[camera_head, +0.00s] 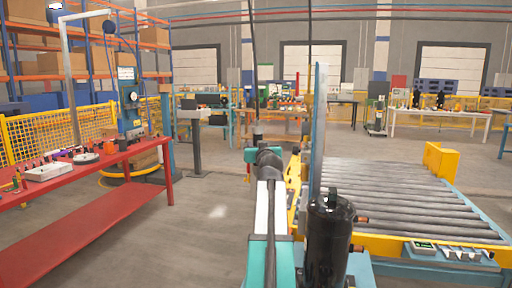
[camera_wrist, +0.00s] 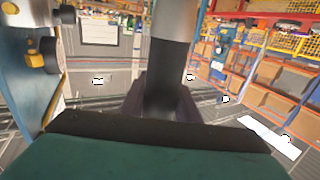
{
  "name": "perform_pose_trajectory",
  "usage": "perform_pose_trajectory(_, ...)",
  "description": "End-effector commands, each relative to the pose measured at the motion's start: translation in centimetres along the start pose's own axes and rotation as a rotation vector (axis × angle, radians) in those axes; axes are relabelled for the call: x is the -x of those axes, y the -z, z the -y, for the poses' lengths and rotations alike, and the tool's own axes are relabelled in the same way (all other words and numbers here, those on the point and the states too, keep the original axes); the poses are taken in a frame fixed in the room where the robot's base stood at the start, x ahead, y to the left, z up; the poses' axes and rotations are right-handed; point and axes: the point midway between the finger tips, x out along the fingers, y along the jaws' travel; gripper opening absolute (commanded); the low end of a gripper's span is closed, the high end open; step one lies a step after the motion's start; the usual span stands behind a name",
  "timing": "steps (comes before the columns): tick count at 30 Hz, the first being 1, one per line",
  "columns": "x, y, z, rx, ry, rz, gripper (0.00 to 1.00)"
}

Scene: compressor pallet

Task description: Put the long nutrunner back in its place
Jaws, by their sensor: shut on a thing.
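The long nutrunner (camera_wrist: 180,45) shows in the wrist view as a grey cylinder with a dark lower section. My gripper (camera_wrist: 160,100) is shut around that dark section. In the head view my arm reaches straight ahead, and the gripper is at its far end, mostly hidden by my own wrist. The thin dark upper part of the nutrunner (camera_head: 257,131) stands upright above it, with a dark line running up from it. The lower end of the tool is hidden. I cannot make out its holder.
A black compressor (camera_head: 327,245) stands close at front right, beside an upright bluish panel (camera_head: 318,130). A roller conveyor (camera_head: 400,198) lies to the right. A red bench (camera_head: 95,210) with small parts is at the left. The floor (camera_head: 215,215) between bench and arm is clear.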

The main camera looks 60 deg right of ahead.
Motion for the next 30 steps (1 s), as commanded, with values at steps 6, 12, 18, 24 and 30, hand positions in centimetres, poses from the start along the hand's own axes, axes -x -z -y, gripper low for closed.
perform_pose_trajectory(6,0.0,0.0,0.0,0.000,-0.002,-0.006,0.00)
perform_pose_trajectory(12,0.0,-0.2,0.0,0.000,-0.002,-0.006,0.00)
perform_pose_trajectory(18,0.0,-0.4,0.0,0.000,-0.002,-0.006,0.00)
perform_pose_trajectory(24,0.0,-0.6,0.0,0.000,-0.002,-0.006,0.00)
perform_pose_trajectory(30,0.0,-0.8,0.0,-0.001,-0.002,-0.006,0.00)
